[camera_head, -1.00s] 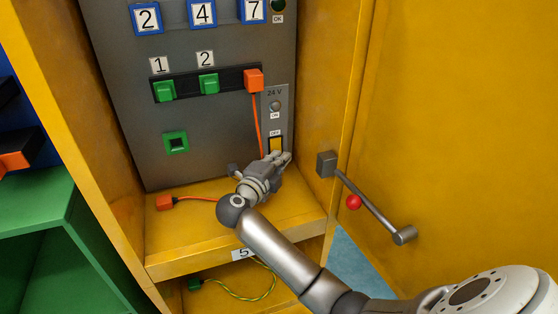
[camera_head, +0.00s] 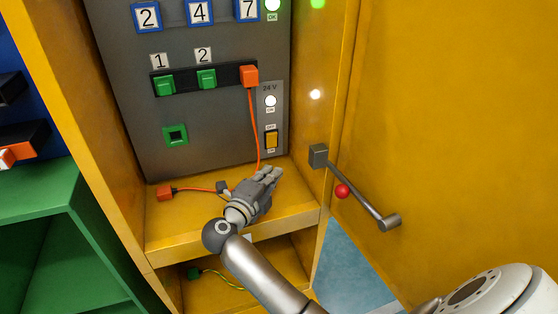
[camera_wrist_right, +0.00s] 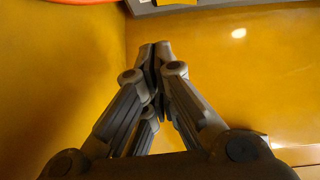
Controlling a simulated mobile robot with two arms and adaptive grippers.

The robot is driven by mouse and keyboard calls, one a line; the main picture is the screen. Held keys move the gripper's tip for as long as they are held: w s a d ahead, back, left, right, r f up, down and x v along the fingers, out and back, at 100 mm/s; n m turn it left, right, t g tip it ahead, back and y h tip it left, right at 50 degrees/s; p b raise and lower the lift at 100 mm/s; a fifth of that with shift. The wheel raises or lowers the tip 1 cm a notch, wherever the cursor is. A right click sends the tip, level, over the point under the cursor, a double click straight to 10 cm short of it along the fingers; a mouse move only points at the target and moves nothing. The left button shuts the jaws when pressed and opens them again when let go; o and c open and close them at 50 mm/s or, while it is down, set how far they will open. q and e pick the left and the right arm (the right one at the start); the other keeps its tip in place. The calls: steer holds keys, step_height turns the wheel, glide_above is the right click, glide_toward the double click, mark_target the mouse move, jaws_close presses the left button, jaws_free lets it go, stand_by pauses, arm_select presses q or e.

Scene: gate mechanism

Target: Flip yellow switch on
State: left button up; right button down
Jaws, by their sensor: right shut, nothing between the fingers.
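The yellow switch (camera_head: 271,139) sits in a black frame on the grey 24 V plate (camera_head: 266,88), low on the right of the panel. The lamp (camera_head: 270,101) above it is lit white. My right gripper (camera_head: 273,172) is shut and empty, below the switch and apart from it, over the yellow ledge. In the right wrist view its fingertips (camera_wrist_right: 157,48) are together. A small part of the yellow switch appears to show at that view's top edge. My left gripper is out of view.
An orange plug (camera_head: 249,76) with a hanging cable is in the socket row, left of the plate. Another orange plug (camera_head: 166,193) lies on the ledge. A green shelf (camera_head: 35,202) stands left.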

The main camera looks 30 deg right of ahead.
steer(key=v, duration=0.4)
steer(key=shift+s+a+f, duration=0.1)
steer(key=shift+a+f, duration=0.2)
steer(key=shift+f, duration=0.05)
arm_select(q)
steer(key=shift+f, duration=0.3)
arm_select(e)
steer(key=shift+a+f, duration=0.1)
